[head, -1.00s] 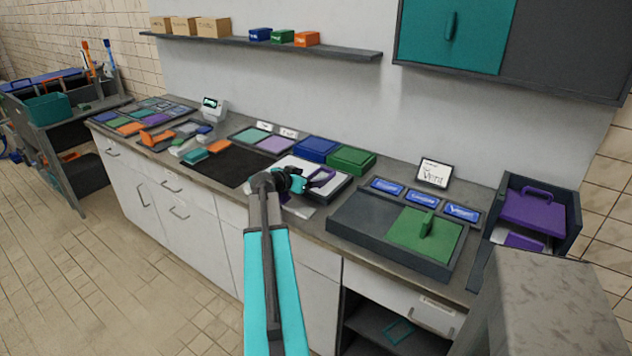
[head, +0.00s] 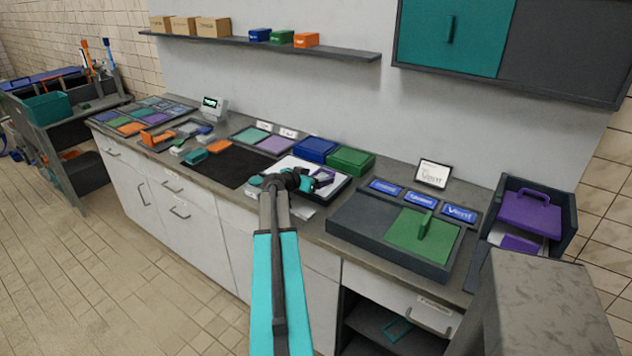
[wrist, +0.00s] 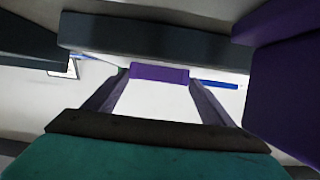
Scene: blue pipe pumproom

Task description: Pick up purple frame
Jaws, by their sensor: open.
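The purple frame (head: 323,178) is at the white tray (head: 342,188) on the counter, directly beside my gripper (head: 304,182), which partly covers it. In the wrist view a purple bar (wrist: 160,72) with two darker sides running toward me shows over a white surface, between a dark bar above and a teal, dark-edged part below. A large purple block (wrist: 288,90) fills the right edge there; I cannot tell whether it belongs to the frame. My gripper is open. Contact with the frame cannot be made out.
Blue (head: 315,149) and green (head: 351,160) boxes stand behind the tray. A black mat (head: 237,166) lies to its left. A dark tray with a green handled panel (head: 422,236) is to the right. A purple handled piece (head: 530,208) sits in the dark bin at far right.

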